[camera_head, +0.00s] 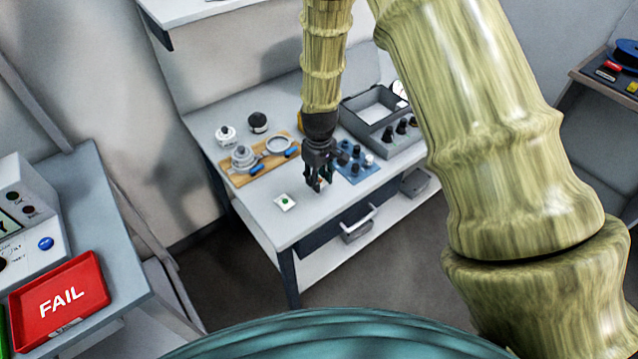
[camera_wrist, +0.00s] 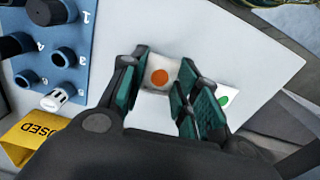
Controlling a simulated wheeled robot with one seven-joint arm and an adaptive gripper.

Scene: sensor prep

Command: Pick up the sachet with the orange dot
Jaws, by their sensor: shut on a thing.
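The sachet with the orange dot (camera_wrist: 160,78) is a small white packet between the two fingers of my gripper (camera_wrist: 160,92) in the wrist view. The fingers press on its two sides. My gripper (camera_head: 319,184) also shows in the head view, pointing down low over the front of the white table; the orange-dot sachet is hardly visible there. A second white sachet with a green dot (camera_head: 285,202) lies flat on the table to the left of my gripper. It shows partly behind the right finger in the wrist view (camera_wrist: 225,99).
A blue block with numbered holes and dark knobs (camera_head: 355,160) stands just right of my gripper. A wooden board with metal parts (camera_head: 240,179) lies behind left. A grey bin (camera_head: 372,128) stands behind right. A red FAIL tray (camera_head: 60,300) is on another table at left.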

